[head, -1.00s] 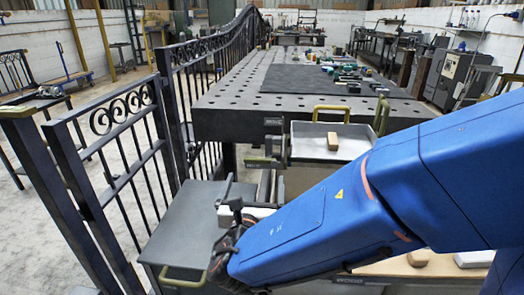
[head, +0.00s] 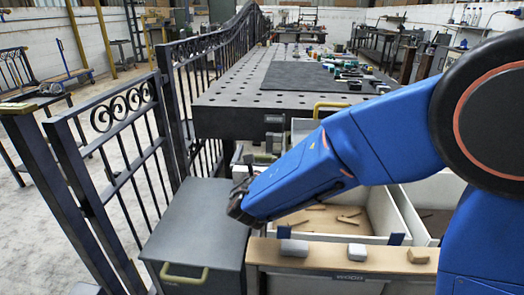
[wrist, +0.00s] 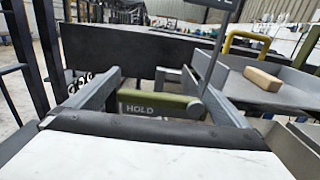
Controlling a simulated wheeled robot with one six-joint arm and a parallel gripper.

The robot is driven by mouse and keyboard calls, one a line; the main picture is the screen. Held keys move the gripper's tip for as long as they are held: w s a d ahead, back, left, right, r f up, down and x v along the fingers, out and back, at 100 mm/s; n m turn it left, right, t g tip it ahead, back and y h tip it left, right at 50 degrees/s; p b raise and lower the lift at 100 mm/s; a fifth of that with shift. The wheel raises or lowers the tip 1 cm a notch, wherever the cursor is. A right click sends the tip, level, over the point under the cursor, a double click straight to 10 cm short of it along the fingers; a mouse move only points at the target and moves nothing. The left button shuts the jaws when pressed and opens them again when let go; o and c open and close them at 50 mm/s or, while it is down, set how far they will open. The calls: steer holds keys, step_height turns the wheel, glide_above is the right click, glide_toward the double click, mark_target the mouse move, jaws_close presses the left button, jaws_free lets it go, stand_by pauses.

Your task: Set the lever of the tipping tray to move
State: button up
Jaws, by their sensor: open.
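The tipping tray (wrist: 292,82) is at the right in the wrist view, with a yellow handle and a wooden block (wrist: 262,78) in it. In the head view my arm hides most of the tray. An olive bar marked HOLD (wrist: 145,107) and a thin dark rod with a round end (wrist: 209,70) show in the wrist view. A dark plate at the rod's top is cut off, leaving only part of its lettering. My gripper (wrist: 153,74) is open, its grey fingers either side of the HOLD bar. I cannot tell whether they touch it.
A perforated table (head: 222,118) with a dark mat stands behind. An iron gate (head: 118,150) is at the left. A grey cabinet (head: 200,220) is at front. A bin of wood pieces (head: 375,212) and a ledge with blocks (head: 330,258) are at the right.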

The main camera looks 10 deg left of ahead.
steer(key=shift+w, duration=0.75)
steer(key=shift+c, duration=0.3)
steer(key=c, duration=1.4)
